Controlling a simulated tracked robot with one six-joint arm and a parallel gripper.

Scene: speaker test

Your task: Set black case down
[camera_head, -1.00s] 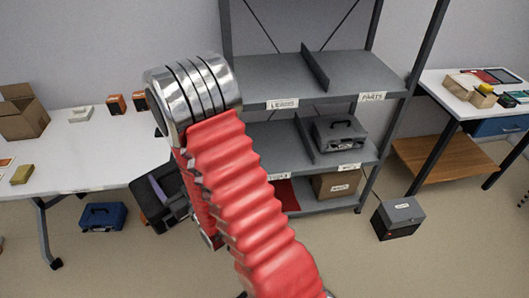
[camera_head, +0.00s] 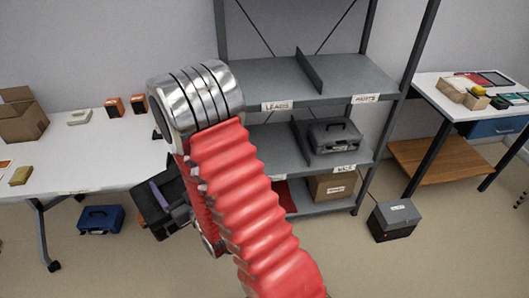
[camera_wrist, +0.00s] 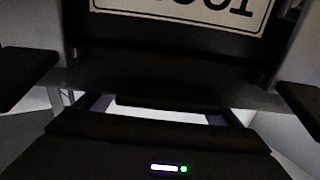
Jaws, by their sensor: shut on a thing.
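A black case with a white printed label (camera_wrist: 180,6) fills the upper part of the wrist view. My gripper (camera_wrist: 160,84) is shut on the case, with dark fingers at the left and right edges of that view. The exact grip is too dark to make out. In the head view the dark case (camera_head: 151,210) shows partly behind my red arm, tilted, in front of the white table's right end. It appears held in the air. My arm hides its right part and most of the gripper.
A grey metal shelf (camera_head: 355,70) has free room on its upper level. A grey case (camera_head: 334,137) stands on the middle level. The white table (camera_head: 75,160) at left has clear space in front. A blue case (camera_head: 101,219) and a grey-black box (camera_head: 394,220) stand on the floor.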

